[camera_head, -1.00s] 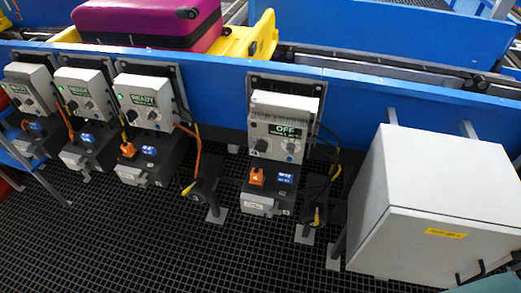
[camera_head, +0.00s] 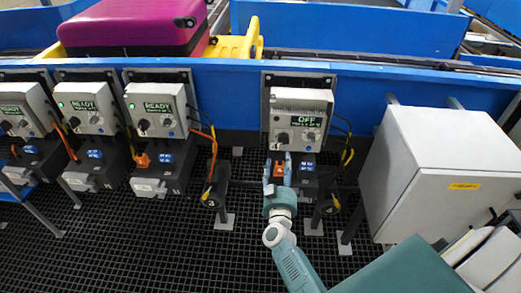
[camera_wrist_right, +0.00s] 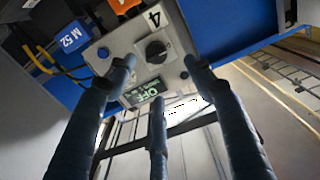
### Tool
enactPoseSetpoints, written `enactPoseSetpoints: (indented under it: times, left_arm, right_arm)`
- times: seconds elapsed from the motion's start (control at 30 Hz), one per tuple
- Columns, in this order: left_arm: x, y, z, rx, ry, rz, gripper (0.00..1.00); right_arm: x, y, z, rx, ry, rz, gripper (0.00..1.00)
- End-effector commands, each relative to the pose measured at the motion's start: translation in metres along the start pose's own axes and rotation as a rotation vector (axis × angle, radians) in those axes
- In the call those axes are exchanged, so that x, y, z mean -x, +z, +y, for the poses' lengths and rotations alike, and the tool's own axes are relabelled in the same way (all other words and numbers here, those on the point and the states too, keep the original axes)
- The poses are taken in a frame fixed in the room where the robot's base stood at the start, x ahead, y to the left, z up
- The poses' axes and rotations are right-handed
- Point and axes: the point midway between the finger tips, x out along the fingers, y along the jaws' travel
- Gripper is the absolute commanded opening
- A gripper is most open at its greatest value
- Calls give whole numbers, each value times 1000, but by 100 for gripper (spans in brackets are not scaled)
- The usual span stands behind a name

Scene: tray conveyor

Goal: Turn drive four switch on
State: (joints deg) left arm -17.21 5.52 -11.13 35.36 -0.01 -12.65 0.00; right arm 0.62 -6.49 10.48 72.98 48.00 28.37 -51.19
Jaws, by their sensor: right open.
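The drive four box (camera_head: 300,103) is a grey unit on the blue conveyor side, and its display (camera_head: 309,123) reads OFF. Its black rotary switch (camera_head: 283,138) is at the lower left of its face. In the right wrist view the switch (camera_wrist_right: 157,48) shows beside a label 4, with the OFF display (camera_wrist_right: 143,92) upside down. My right gripper (camera_head: 278,162) is open, in front of the lower part of the drive. In the wrist view its fingers (camera_wrist_right: 160,72) are spread around the switch's line of sight; contact cannot be told. My left gripper is out of view.
Several similar drives stand to the left, with READY displays (camera_head: 158,106) and green lights. A large grey cabinet (camera_head: 430,165) stands close on the right. Cables (camera_head: 349,157) hang beside drive four. A magenta suitcase (camera_head: 130,28) lies in a yellow tray (camera_head: 238,47) above.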

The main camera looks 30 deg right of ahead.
Motion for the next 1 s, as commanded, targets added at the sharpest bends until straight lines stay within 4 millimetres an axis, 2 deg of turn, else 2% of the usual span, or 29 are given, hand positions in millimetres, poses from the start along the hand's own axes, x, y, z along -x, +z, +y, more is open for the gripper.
enactPoseSetpoints:
  times: [0.17, 0.4, 0.6, 0.77, 1.0]
  left_arm:
    - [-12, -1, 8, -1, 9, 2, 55]
    - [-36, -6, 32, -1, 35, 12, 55]
    - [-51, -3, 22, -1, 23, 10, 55]
    - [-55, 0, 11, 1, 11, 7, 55]
    - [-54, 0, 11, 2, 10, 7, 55]
  right_arm:
    - [-21, 0, 3, 0, 10, 8, 53]
    - [-67, 2, 2, -1, 7, 8, 53]
    - [-96, 1, 2, 0, 6, 5, 53]
    - [-106, -1, 2, 1, 5, 4, 53]
    - [-108, -2, 2, 1, 4, 3, 53]
